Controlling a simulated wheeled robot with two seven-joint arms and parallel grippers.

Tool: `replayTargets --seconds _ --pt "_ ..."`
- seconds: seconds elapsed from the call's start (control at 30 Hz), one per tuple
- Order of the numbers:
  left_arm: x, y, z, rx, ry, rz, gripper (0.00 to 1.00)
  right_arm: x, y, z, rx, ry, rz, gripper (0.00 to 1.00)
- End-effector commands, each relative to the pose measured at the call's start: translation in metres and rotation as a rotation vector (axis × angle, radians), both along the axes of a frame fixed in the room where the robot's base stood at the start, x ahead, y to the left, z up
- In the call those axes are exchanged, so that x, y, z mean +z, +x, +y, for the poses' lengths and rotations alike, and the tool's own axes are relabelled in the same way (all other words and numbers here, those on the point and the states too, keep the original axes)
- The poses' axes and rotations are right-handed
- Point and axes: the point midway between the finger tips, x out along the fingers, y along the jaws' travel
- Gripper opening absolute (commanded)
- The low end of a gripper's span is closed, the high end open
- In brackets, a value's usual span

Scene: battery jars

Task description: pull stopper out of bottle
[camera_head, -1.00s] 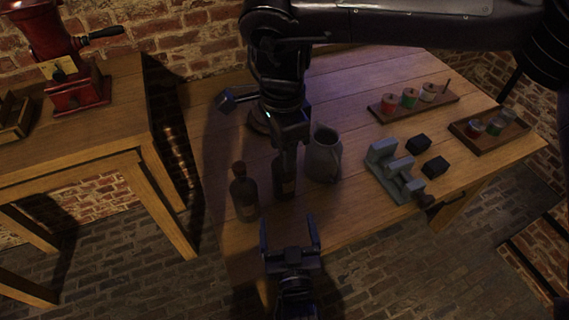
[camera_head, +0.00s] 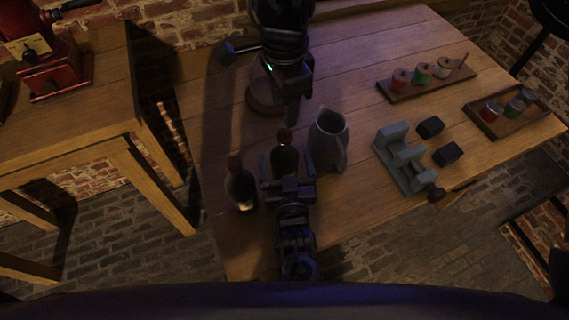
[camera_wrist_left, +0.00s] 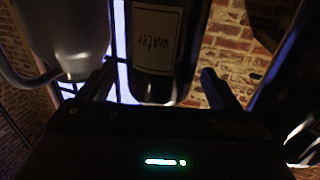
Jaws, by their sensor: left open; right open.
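A dark bottle (camera_head: 284,158) with a reddish-brown stopper (camera_head: 284,134) stands upright near the table's front edge. My left gripper (camera_head: 287,168) is open, with one finger on each side of this bottle's body. In the left wrist view the bottle (camera_wrist_left: 155,45) shows a "water" label upside down between the spread fingers; the stopper is out of that view. A second dark stoppered bottle (camera_head: 240,188) stands just left of it. My right gripper (camera_head: 294,112) is open, above and behind the bottle, apart from the stopper; its fingers overlap in this view.
A grey jug (camera_head: 327,145) stands close to the right of the bottle. A round wooden piece (camera_head: 260,97) lies behind. Bare tabletop lies at the back centre.

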Motion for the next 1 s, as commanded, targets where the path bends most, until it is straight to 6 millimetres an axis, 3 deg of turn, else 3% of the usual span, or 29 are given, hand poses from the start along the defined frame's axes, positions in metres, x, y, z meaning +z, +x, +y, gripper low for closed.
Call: replayTargets --seconds 0.2,0.47,1.0 --pt "0.0 0.017 0.002 -0.001 0.0 0.0 0.85 0.0 0.0 0.0 0.0 0.0 0.0 0.45" --pt "0.0 0.018 0.002 -0.001 0.0 0.001 0.85 0.0 0.0 0.0 0.0 0.0 0.0 0.45" --pt "0.0 0.018 0.002 0.0 0.0 0.001 0.18 0.0 0.0 0.0 0.0 0.0 0.0 0.47"
